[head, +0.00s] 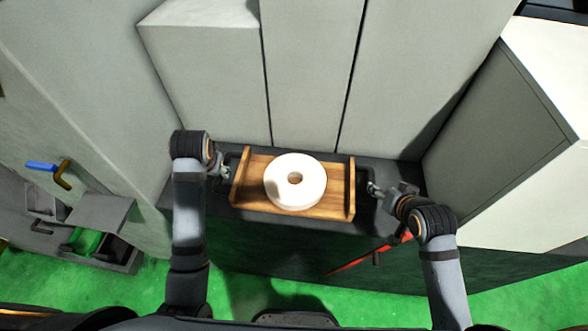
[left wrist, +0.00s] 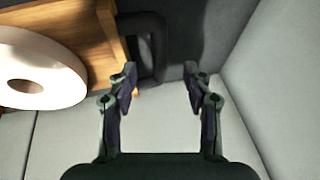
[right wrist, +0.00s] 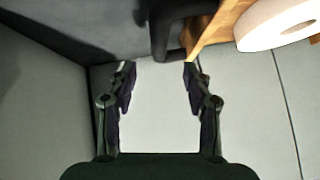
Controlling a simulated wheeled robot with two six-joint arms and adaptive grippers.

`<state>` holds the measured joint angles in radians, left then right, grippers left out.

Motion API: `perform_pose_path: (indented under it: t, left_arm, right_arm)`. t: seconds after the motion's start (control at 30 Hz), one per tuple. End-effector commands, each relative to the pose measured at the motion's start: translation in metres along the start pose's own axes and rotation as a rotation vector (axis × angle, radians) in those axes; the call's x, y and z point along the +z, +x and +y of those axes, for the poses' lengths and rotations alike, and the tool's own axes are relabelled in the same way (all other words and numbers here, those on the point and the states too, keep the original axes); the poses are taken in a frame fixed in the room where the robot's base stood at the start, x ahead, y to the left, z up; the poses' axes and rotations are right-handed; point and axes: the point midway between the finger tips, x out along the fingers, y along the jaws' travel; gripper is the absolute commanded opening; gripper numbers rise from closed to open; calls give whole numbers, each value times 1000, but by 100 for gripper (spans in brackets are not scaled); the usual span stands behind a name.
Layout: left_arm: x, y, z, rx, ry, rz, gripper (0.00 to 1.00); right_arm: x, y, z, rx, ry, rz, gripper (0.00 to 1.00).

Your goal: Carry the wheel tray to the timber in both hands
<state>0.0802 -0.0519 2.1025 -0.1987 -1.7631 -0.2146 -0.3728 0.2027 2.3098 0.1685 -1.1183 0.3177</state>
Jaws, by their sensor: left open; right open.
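The wooden wheel tray (head: 243,192) sits on a dark ledge, with a raised board at each end and a dark handle outside each end. A white grinding wheel (head: 312,184) with a centre hole lies flat in it. My left gripper (head: 226,171) is open at the tray's left end; in the left wrist view its fingers (left wrist: 160,80) stand apart near the dark handle (left wrist: 157,48). My right gripper (head: 374,190) is open at the right end; in the right wrist view its fingers (right wrist: 158,78) stand apart, with the other handle (right wrist: 165,35) near the right finger. I cannot identify the timber.
The dark ledge (head: 400,173) has tall grey panels (head: 310,75) close behind it. A grey cabinet (head: 490,140) stands at the right. At the left are a wall-mounted holder (head: 100,212) and a blue-handled lever (head: 42,167). Green floor (head: 270,290) shows in front.

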Motion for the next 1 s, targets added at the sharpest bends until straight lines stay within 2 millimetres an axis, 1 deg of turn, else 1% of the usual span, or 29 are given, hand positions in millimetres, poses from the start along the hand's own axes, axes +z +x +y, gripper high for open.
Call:
perform_pose_path:
  t: [0.27,0.37,0.47,0.7,0.8,0.9,1.0]
  left_arm:
    - [0,1,0,0,0,0,50]
    - [0,8,0,-1,1,-2,50]
    - [1,23,0,-2,3,-4,50]
    - [0,68,0,-1,2,-3,50]
    - [0,84,0,0,0,-2,50]
    - [0,95,0,0,0,-1,50]
    - [0,102,0,-1,0,0,50]
  right_arm:
    - [0,1,0,1,0,-1,50]
    - [1,8,1,2,1,-2,50]
    - [0,23,0,1,3,-1,50]
    - [0,68,0,0,1,-1,50]
    - [0,84,0,0,1,-1,50]
    - [0,96,0,1,0,-1,50]
    - [0,102,0,1,-1,-1,50]
